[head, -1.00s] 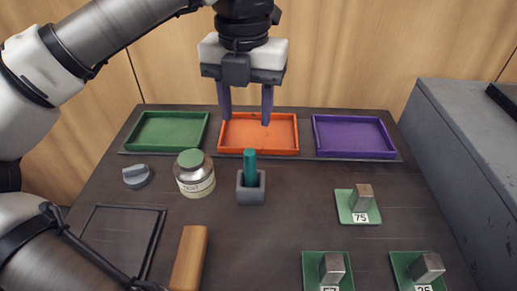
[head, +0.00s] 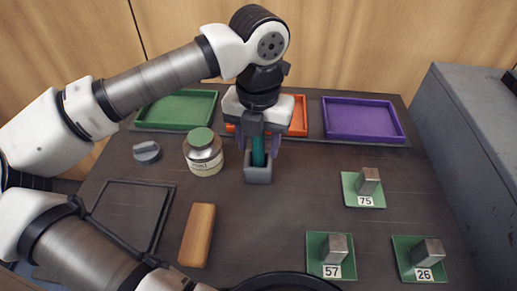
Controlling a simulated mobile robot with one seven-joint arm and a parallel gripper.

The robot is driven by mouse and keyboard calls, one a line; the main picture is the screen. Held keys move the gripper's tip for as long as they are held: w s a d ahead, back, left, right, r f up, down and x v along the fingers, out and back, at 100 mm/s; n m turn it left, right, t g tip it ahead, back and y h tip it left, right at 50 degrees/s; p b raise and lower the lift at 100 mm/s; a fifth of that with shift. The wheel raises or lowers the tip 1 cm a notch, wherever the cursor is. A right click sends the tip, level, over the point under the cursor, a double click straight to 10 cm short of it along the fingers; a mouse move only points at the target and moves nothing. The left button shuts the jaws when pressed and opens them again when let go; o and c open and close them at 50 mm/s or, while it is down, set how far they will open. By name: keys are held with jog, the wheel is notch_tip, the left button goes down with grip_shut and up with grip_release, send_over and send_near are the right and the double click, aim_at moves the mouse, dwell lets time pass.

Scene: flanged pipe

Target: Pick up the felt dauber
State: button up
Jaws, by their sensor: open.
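The felt dauber (head: 258,151) is a teal upright stick standing in a small grey square holder (head: 258,174) near the middle of the table. My gripper (head: 260,154) is directly over the holder, pointing down, with its two purple fingers on either side of the dauber. The fingers are open, and a gap shows between them and the dauber. The dauber's top is hidden by the gripper body, and its lower end is hidden inside the holder.
A jar with a green lid (head: 203,153) stands close left of the holder. Behind are green (head: 178,124), orange (head: 299,118) and purple (head: 362,120) trays. A wooden block (head: 197,235) lies in front. Metal blocks on numbered green plates (head: 362,200) are at right.

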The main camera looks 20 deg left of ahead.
jog(key=shift+f, duration=0.65)
grip_shut()
jog(key=shift+r, duration=0.1)
notch_tip(320, 180, up, 20)
jog(key=p, duration=1.1)
